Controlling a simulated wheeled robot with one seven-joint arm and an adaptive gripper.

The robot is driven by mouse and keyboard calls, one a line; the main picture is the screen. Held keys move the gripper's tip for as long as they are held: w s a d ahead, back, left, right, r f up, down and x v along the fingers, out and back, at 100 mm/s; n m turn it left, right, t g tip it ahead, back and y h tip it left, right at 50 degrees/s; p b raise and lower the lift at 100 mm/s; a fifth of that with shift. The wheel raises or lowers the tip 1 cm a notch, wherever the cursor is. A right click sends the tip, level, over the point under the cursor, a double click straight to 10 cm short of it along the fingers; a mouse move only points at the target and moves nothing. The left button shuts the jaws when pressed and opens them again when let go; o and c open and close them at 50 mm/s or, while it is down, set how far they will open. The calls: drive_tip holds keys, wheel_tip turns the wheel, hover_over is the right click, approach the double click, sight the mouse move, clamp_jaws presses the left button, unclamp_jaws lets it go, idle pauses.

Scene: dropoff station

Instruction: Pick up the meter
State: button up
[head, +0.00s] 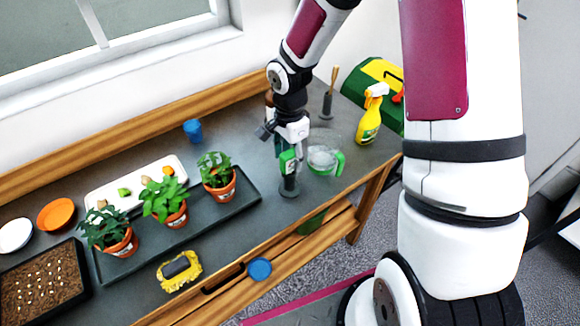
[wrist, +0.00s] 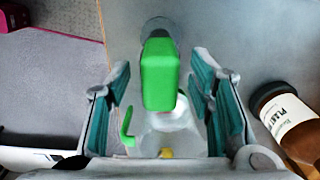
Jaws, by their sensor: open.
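The meter (head: 288,161) has a green head and stands upright on a round grey base on the dark bench top, right of the potted plants. In the wrist view its green block-shaped head (wrist: 160,75) lies between my two fingers, with a gap on each side. My gripper (wrist: 160,95) is open and empty, and the fingers do not appear to touch the meter. In the head view my gripper (head: 284,142) is right above and around the top of the meter and partly hides it.
A clear jug with a green handle (head: 338,162) stands close right of the meter. A yellow spray bottle (head: 368,121) is beyond it. A potted plant (head: 219,181) is left, on a black tray (head: 196,224). A brown labelled bottle (wrist: 288,120) is beside my gripper.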

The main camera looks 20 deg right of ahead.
clamp_jaws()
drive_tip(key=shift+r, duration=0.1)
